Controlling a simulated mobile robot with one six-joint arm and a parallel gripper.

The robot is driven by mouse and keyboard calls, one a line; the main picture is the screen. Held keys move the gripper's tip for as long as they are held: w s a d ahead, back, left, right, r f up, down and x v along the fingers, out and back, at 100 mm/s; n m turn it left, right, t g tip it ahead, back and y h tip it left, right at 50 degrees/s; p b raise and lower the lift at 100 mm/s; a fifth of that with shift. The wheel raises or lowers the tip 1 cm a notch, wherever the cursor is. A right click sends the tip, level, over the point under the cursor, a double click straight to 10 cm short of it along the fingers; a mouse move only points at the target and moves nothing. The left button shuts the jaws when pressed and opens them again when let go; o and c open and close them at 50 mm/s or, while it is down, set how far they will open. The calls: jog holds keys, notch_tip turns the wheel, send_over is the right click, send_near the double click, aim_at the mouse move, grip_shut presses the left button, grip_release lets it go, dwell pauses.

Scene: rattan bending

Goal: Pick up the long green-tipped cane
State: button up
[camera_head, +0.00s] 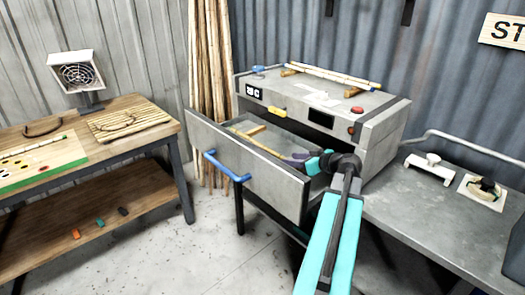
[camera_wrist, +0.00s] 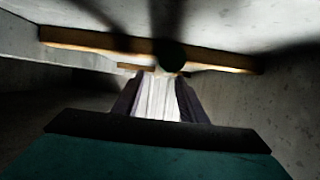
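My gripper (camera_head: 300,158) reaches into the open drawer (camera_head: 250,172) of the grey box. In the wrist view its two dark fingers (camera_wrist: 156,98) stand apart, with a bright pale patch between them. No cane clearly shows in their grip. A wooden bar (camera_wrist: 90,40) crosses the wrist view beyond the fingers. A wooden stick (camera_head: 250,130) lies in the drawer, left of my gripper. I cannot make out a green tip on any cane for sure. Thin canes (camera_head: 335,75) lie across wooden supports on the box top. A short cane (camera_head: 40,145) lies on the left table.
The drawer has a blue handle (camera_head: 227,167). Tall canes (camera_head: 207,75) lean on the wall behind it. The left wooden table (camera_head: 150,128) holds a green-edged board (camera_head: 45,168). A grey bench (camera_head: 440,215) stands at right. The floor between is clear.

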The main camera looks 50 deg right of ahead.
aim_at(282, 156)
jog(key=shift+w+d+p, duration=0.2)
jog(key=shift+w+p, duration=0.65)
jog(key=shift+w, duration=1.1)
jog(key=shift+p+x, duration=0.45)
jog(key=shift+x, duration=0.7)
jog(key=shift+s+a+f, duration=0.1)
jog(key=shift+s, duration=0.05)
grip_shut()
